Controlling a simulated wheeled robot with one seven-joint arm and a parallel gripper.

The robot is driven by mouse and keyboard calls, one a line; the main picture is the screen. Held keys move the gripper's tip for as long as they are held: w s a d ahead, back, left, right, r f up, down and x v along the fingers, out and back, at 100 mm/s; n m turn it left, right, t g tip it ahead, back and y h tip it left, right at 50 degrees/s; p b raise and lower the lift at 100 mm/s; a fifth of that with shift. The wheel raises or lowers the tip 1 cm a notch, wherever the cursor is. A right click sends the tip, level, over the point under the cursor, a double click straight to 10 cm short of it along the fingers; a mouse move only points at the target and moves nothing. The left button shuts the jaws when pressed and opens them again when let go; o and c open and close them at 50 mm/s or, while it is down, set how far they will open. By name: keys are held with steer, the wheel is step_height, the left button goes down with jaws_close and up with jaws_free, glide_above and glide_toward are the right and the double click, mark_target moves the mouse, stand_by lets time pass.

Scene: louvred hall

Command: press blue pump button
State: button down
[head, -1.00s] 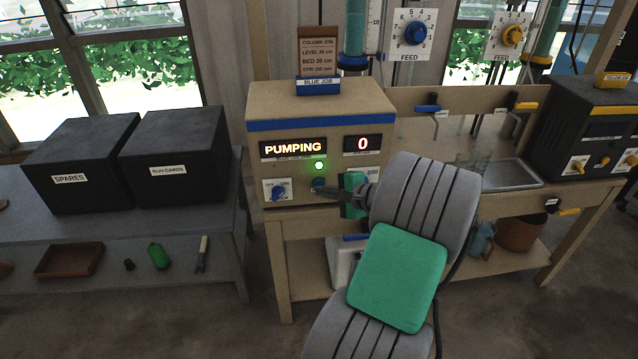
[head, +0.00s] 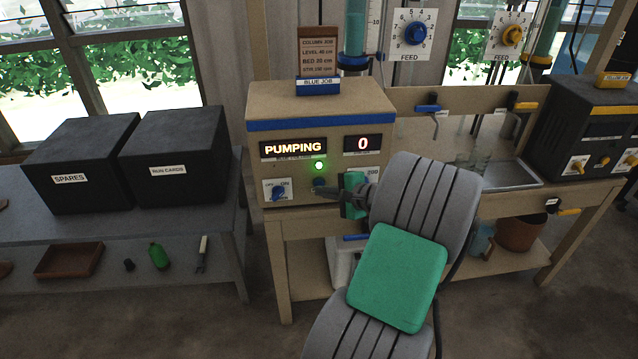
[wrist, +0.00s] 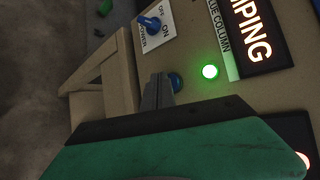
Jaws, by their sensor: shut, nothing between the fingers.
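The blue pump button (head: 319,182) is on the front of the tan pump box (head: 375,108) with the blue stripe, below a lit green lamp (head: 319,166). The display (head: 293,148) reads PUMPING and the counter (head: 362,144) reads 0. My gripper (head: 322,190) is shut and empty, with its tips at the box front by the button. In the wrist view the button (wrist: 176,82) shows just beside the fingertips (wrist: 158,78), which hide part of it. I cannot tell whether they touch it.
A blue power switch (head: 278,191) is left of the button. A job card (head: 318,52) stands on the box. Black SPARES (head: 75,165) and RUN CARDS (head: 172,158) boxes stand on the left bench. A black box (head: 590,130) with yellow trim is at right.

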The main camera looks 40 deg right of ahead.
stand_by(0.5)
steer(key=shift+w+d+p, duration=0.3)
steer(key=s+a+p, duration=0.3)
steer(key=s, duration=0.2)
steer(key=shift+s+a, duration=0.25)
steer(key=shift+a, duration=0.15)
stand_by(0.6)
steer(key=c, duration=2.2)
jaws_free()
